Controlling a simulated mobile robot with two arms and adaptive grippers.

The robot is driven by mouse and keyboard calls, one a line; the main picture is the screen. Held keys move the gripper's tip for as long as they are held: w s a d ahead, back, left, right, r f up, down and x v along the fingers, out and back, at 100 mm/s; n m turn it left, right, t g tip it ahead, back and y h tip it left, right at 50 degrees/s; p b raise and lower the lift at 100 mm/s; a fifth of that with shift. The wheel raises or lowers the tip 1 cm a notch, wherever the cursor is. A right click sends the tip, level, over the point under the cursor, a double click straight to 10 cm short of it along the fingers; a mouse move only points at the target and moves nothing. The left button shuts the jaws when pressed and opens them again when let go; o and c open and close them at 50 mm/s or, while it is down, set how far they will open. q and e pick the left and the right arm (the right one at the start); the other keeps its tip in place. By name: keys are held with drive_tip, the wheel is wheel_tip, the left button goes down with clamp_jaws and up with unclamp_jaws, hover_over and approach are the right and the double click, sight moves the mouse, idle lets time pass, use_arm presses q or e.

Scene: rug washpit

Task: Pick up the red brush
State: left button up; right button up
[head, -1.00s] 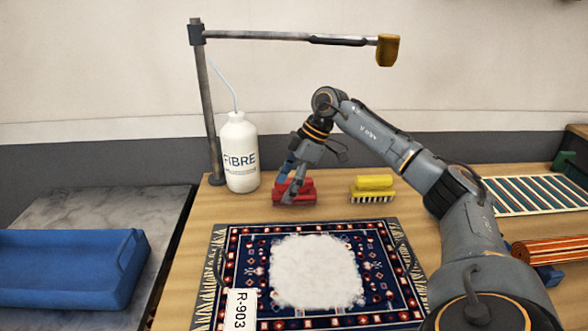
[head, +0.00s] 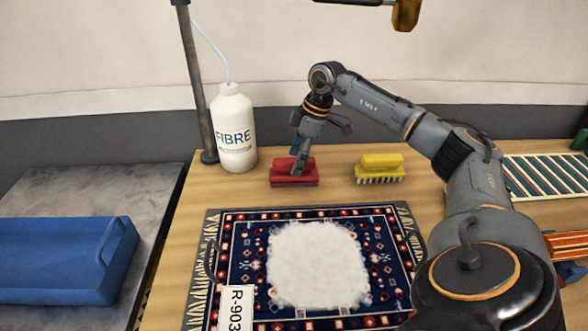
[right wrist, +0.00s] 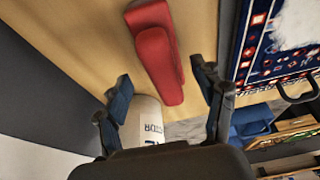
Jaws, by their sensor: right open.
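The red brush (head: 283,177) lies on the wooden table behind the rug, in the middle of the head view. My right gripper (head: 299,168) is over it, pointing down, and its fingers hide part of the brush top. In the right wrist view the red brush (right wrist: 158,55) lies ahead of the open right gripper (right wrist: 163,75), with its near end between the two fingers' lines. No hold on the brush shows; I cannot tell whether a finger touches it. My left gripper is not in view.
A yellow brush (head: 380,168) stands right of the red one. A white FIBRE bottle (head: 234,130) and a post (head: 197,90) stand to the left. A patterned rug (head: 385,270) with white foam (head: 318,265) lies in front. A blue tray (head: 60,262) is at left.

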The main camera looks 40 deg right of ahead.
sight(290, 171)
drive_tip(key=shift+a+f, duration=0.2)
drive_tip(key=shift+f, duration=0.15)
drive_tip(key=x, duration=0.3)
drive_tip(key=shift+a+f+p, duration=0.2)
drive_tip(key=shift+a+p, duration=0.1)
drive_tip(key=shift+w+f, duration=0.1)
drive_tip(key=shift+f, duration=0.35)
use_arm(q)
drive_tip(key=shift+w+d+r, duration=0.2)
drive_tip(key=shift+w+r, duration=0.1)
use_arm(e)
drive_tip(key=shift+r, duration=0.1)
drive_tip(key=c, duration=1.4)
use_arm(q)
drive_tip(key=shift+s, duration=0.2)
